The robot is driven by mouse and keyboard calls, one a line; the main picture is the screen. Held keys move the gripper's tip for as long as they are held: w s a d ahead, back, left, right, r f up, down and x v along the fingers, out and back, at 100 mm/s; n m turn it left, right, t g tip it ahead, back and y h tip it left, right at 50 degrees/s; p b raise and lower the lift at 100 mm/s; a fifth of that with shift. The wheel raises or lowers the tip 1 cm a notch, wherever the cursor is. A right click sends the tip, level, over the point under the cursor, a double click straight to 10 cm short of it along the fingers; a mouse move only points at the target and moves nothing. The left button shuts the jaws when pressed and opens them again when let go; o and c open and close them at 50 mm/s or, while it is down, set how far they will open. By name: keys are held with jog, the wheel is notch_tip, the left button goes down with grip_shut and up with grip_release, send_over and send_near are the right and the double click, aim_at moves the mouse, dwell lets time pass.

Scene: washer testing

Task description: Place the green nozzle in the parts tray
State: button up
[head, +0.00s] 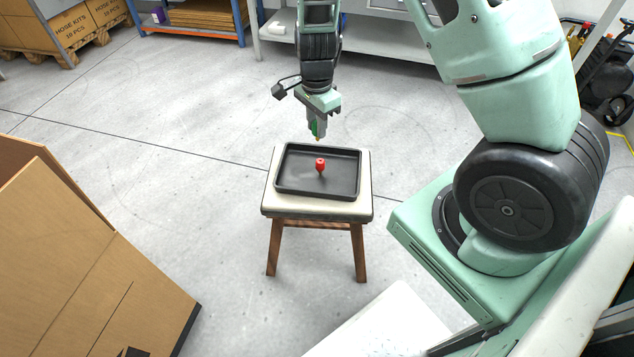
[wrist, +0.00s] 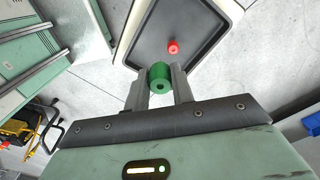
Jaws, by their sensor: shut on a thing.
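The green nozzle (wrist: 160,74) is held between the two fingers of my gripper (wrist: 157,88) in the wrist view. In the head view my gripper (head: 317,128) points down above the far edge of the black parts tray (head: 345,188), and a bit of the green nozzle (head: 314,127) shows at the fingers. The tray also shows in the wrist view (wrist: 205,22), just beyond the nozzle. A red nozzle (head: 320,164) stands upright in the middle of the tray, and it also shows in the wrist view (wrist: 173,47).
The tray sits on a small stool (head: 285,208) with a pale top and wooden legs. A large cardboard box (head: 90,270) stands at the left. Shelving (head: 390,45) and pallet boxes (head: 70,30) line the back. The tray floor around the red nozzle is clear.

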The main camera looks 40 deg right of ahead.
notch_tip(320, 180, down, 6)
jog(key=s+d+m+b, duration=0.15)
jog(key=m+b, duration=0.45)
jog(key=m, duration=0.7)
jog(key=m+b, duration=0.5)
jog(key=b, duration=0.1)
send_over(328, 182)
notch_tip(328, 182, down, 11)
jog(key=shift+f, duration=0.15)
jog(key=shift+f, duration=0.1)
jog(key=o, duration=1)
